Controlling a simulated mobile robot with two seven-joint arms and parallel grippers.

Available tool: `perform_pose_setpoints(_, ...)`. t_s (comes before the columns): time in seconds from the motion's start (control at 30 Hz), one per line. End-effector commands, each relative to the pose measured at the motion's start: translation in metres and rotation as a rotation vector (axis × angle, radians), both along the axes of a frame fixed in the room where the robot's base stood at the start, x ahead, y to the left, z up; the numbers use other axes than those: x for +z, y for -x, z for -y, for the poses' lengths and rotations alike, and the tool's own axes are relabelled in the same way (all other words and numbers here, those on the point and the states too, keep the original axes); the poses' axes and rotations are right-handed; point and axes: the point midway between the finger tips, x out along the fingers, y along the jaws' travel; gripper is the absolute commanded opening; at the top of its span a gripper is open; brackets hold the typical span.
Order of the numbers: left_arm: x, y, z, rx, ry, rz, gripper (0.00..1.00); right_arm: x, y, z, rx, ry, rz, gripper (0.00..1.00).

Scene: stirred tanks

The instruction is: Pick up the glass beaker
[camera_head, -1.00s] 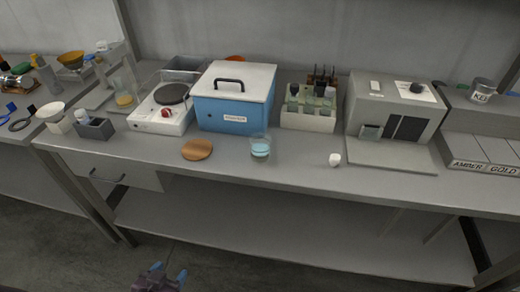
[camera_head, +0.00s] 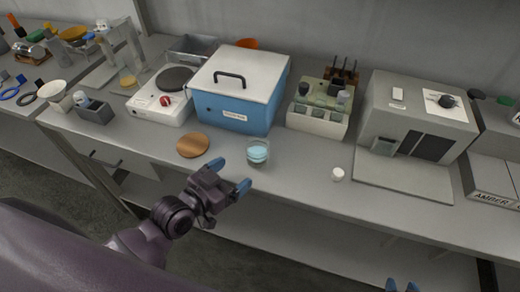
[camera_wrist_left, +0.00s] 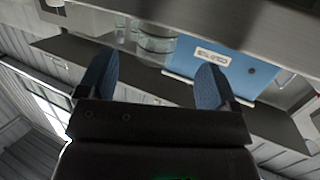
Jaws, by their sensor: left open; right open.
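The glass beaker (camera_head: 257,152) holds pale blue liquid and stands upright near the front edge of the bench, in front of the blue box. In the left wrist view a glass vessel (camera_wrist_left: 157,42), apparently the beaker, shows beyond the fingers. My left gripper (camera_head: 230,174) is open and empty, in front of and a little below the beaker, apart from it. Its two blue fingertips (camera_wrist_left: 155,82) also show in the left wrist view. My right gripper (camera_head: 402,287) shows only as blue fingertips at the bottom edge, open, well away from the beaker.
A round wooden disc (camera_head: 193,145) lies left of the beaker. The blue box (camera_head: 238,92) with a white lid stands behind it. A small white cap (camera_head: 337,174) lies to the right. The bench's front edge (camera_head: 300,202) lies between my left arm and the bench top.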

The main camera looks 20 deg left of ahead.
Motion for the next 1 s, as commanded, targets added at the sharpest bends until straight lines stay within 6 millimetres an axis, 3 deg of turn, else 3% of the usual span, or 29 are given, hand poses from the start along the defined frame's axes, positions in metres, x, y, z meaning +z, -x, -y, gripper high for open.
perform_pose_setpoints(0.2, -0.005, -0.03, 0.014, 0.0, 0.002, 0.001, 0.85, -0.004, 0.007, -0.001, -0.006, -0.005, -0.013, 0.43)
perform_pose_setpoints(0.47, -0.007, -0.044, 0.02, 0.0, 0.001, 0.002, 0.85, 0.004, 0.0, -0.002, -0.001, -0.005, 0.007, 0.43)
perform_pose_setpoints(0.8, -0.012, -0.082, 0.037, 0.001, 0.001, 0.001, 0.85, 0.006, -0.007, -0.002, 0.002, -0.004, 0.019, 0.43)
perform_pose_setpoints(1.0, -0.013, -0.088, 0.04, 0.001, -0.001, -0.001, 0.85, 0.003, -0.004, -0.001, 0.002, -0.001, 0.009, 0.43)
